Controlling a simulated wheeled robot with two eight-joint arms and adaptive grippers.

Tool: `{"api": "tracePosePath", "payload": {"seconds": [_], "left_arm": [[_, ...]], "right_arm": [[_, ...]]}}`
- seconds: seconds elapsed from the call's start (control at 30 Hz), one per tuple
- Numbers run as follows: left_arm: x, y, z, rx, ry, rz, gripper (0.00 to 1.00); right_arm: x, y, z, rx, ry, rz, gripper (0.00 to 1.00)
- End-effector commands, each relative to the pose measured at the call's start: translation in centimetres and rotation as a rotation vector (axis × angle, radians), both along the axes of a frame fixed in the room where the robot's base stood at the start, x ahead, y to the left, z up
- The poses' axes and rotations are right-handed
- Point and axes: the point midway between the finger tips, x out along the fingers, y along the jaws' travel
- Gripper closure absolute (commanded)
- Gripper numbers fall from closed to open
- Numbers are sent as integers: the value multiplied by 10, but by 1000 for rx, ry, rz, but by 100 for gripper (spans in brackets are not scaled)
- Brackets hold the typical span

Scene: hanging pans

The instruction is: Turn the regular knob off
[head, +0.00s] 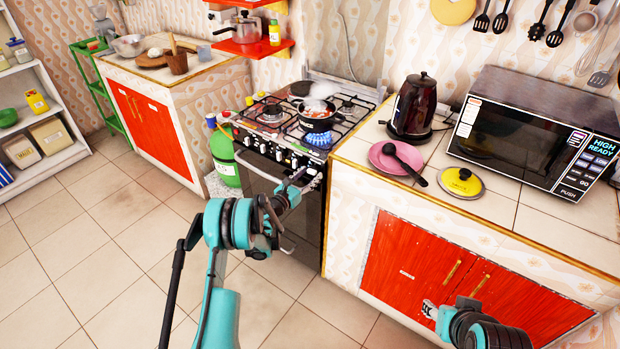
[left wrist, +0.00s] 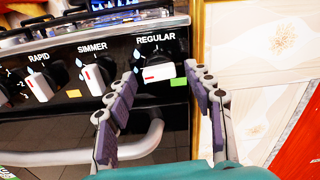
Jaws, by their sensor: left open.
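The regular knob (left wrist: 158,72) is on the stove's front panel under the label REGULAR. Its white handle lies nearly level, with a red mark on it, unlike the more upright handles to its left. My left gripper (head: 306,180) is at the right end of the panel. In the left wrist view its open fingers (left wrist: 164,78) stand either side of the knob, and contact is not clear. In the head view the gripper hides this knob.
The simmer knob (left wrist: 95,76) and rapid knob (left wrist: 39,84) are left of the regular knob. The oven handle (left wrist: 120,147) runs below. A tiled counter (head: 373,132) adjoins the stove on the right. A green bottle (head: 224,155) stands left of the stove.

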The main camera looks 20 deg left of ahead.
Motion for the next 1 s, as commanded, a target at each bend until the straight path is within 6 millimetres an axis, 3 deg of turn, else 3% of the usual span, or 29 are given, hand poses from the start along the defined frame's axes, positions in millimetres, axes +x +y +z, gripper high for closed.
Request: {"api": "tracePosePath", "payload": {"seconds": [0.33, 0.53, 1.0], "left_arm": [[6, -2, 1, 1, 0, 0, 47], [6, -2, 1, 1, 0, 0, 98], [6, -2, 1, 78, -28, 0, 98]], "right_arm": [[0, 0, -1, 0, 0, 0, 59], [0, 0, -1, 0, 0, 0, 59], [0, 0, -1, 0, 0, 0, 59]]}}
